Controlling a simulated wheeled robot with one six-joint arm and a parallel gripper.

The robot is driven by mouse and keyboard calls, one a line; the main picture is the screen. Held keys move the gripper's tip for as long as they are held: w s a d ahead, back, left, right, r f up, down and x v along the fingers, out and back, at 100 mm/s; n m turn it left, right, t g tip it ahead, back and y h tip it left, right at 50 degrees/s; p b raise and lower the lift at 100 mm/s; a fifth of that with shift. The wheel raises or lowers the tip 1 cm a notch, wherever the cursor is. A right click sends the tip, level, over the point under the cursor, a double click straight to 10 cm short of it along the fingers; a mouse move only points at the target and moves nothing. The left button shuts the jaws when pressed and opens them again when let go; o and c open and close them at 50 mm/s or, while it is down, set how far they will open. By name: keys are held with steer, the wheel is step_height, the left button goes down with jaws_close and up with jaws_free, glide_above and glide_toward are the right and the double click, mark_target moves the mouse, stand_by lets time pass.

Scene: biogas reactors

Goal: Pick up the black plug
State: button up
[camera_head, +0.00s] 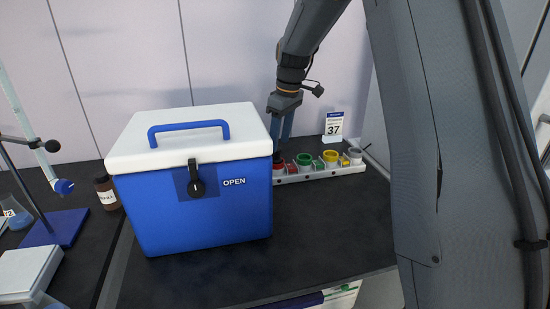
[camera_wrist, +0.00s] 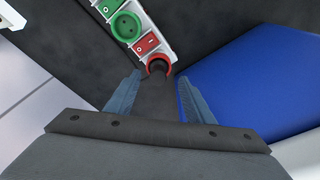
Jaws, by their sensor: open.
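The black plug (camera_wrist: 157,92) shows in the wrist view as a dark shape between my two blue fingers, with its far end at the red round socket (camera_wrist: 160,63) at the end of the power strip. My gripper (camera_wrist: 159,80) is open, one finger on each side of the plug with a gap. In the head view my gripper (camera_head: 281,138) points down above the strip's left end. A dark top (camera_head: 278,156) shows there below the fingers, partly hidden by the cooler box.
The blue cooler box (camera_head: 210,212) with white lid stands close left of my gripper. The white power strip (camera_head: 320,174) has green, yellow and grey sockets and coloured switches. A sign reading 37 (camera_head: 333,124) stands behind it. Bare dark bench (camera_head: 330,225) lies in front.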

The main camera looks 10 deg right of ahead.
mark_target(277, 157)
steer(key=shift+w+a+f+p, duration=0.2)
steer(key=shift+f+p, duration=0.1)
steer(key=shift+f, duration=0.55)
steer(key=shift+w+a+f+p, duration=0.15)
steer(key=shift+f+p, duration=0.1)
steer(key=shift+f, duration=0.6)
steer(key=shift+w+a+f+p, duration=0.1)
steer(key=shift+w+f+p, duration=0.15)
steer(key=shift+f, duration=0.6)
steer(key=shift+d, duration=0.1)
steer(key=c, duration=1.1)
